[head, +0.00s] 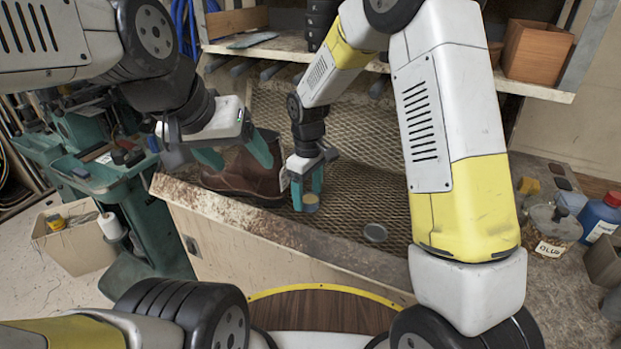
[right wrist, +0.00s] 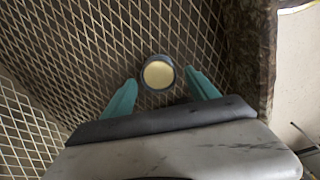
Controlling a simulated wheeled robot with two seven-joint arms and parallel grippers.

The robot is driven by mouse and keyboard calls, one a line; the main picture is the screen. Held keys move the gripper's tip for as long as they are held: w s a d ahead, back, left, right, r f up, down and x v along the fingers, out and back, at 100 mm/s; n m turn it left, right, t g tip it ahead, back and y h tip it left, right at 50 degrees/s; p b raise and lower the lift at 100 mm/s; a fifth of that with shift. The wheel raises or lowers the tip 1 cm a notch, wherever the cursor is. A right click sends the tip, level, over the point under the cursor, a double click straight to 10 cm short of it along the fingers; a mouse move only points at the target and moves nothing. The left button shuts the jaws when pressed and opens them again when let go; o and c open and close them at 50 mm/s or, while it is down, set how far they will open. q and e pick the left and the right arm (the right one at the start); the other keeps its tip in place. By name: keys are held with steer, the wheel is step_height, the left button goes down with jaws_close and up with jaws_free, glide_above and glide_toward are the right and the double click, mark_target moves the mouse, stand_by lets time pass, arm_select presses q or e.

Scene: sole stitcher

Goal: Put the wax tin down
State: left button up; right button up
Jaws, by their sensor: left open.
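The wax tin (head: 310,203) is a small round open tin of pale yellow wax. It stands upright, and the right wrist view shows the tin (right wrist: 158,74) over metal mesh. My right gripper (head: 308,182) points down at it. In the right wrist view its two teal fingers (right wrist: 161,80) are apart, on either side of the tin, with gaps visible. My left gripper (head: 235,155) is open at the brown boot (head: 240,176), its fingers near the boot's upper. The boot's contact with those fingers is unclear.
A glue jar (head: 553,228) and blue bottle (head: 600,216) stand at the right. A shelf with a wooden box (head: 537,51) is behind. Mesh right of the tin is clear.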

mark_target(308, 198)
step_height(308, 198, up, 12)
steer(key=s+d+r+m+t+y, duration=0.1)
steer(key=s+d+r+m, duration=0.25)
steer(key=d+r, duration=0.35)
steer(key=s+d+r+m+t, duration=0.2)
steer(key=s+d, duration=0.3)
steer(key=s, duration=0.3)
steer(key=s+d+r+m+t+y, duration=0.1)
steer(key=s+d+r+m+t, duration=0.1)
steer(key=s+d+m, duration=0.3)
steer(key=s+d+t, duration=0.1)
steer(key=s, duration=0.2)
steer(key=shift+s+d, duration=0.2)
steer(key=shift+s, duration=0.2)
steer(key=shift+r+m, duration=0.15)
steer(key=shift+m, duration=0.1)
